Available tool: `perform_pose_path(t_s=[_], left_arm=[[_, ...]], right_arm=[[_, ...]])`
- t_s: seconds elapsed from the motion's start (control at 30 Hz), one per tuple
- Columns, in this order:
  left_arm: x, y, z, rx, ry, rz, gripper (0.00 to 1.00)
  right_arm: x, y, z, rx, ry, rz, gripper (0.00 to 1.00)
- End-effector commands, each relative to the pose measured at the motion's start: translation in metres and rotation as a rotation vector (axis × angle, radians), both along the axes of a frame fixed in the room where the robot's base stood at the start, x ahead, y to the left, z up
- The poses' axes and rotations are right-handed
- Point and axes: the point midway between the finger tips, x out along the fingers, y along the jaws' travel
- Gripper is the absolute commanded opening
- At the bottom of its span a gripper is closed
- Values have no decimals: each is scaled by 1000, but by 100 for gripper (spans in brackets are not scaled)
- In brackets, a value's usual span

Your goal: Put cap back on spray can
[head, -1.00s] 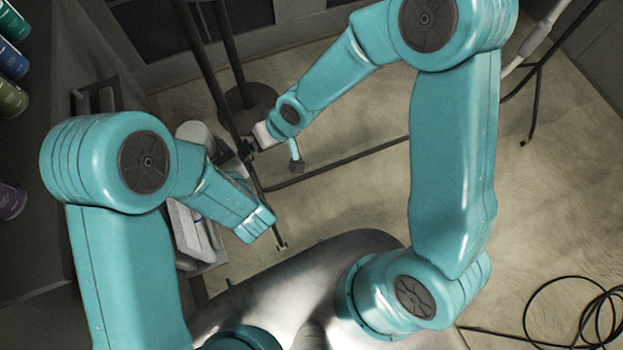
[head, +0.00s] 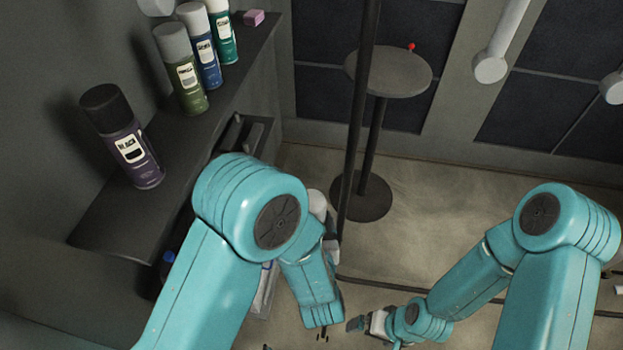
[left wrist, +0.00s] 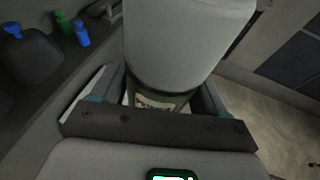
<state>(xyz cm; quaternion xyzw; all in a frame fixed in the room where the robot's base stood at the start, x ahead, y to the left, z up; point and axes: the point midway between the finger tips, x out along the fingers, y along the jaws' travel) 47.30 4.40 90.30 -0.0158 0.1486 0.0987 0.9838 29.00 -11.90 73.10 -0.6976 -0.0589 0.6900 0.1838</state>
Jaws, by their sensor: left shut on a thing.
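My left gripper (left wrist: 162,98) is shut on a dark spray can (left wrist: 160,106) with a pale label, seen in the left wrist view. A large light grey cap (left wrist: 185,40) sits over the can's top there; whether it is fully seated I cannot tell. In the head view the grey cap (head: 318,204) shows just past my left forearm, which hides most of the can and gripper. My right gripper (head: 356,323) is low in the head view, to the right of my left forearm and apart from the can. Its fingers are too small to read.
A dark shelf (head: 110,225) at the left holds several capped spray cans, including a purple one (head: 130,150) and an olive one (head: 183,75), and a pink block (head: 254,17). A round stand (head: 385,75) bears a small red thing (head: 411,46). A dark pole stands before it.

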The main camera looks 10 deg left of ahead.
Motion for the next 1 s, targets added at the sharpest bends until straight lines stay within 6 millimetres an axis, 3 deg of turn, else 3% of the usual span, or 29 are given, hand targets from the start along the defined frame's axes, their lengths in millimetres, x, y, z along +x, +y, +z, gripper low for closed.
perform_pose_path(t_s=[0.1, 0.23, 0.47, 0.7, 0.83, 1.0], left_arm=[[0, 1, 1, 0, -1, -14, 19], [2, 24, 9, -3, -5, 58, 19], [19, 75, 104, -16, -13, 340, 19], [9, 130, 211, -16, -6, 600, 19], [0, 150, 252, -11, -2, 670, 19], [-6, 163, 280, -4, 2, 693, 19]], right_arm=[[0, 0, 0, 0, 0, 0, 98], [0, 0, 0, 0, -1, 0, 98], [0, 0, 5, 0, -1, 0, 98], [0, 0, 10, 0, -1, 0, 98], [0, 0, 12, 0, -1, 0, 98], [0, 0, 14, 0, 0, 0, 98]])
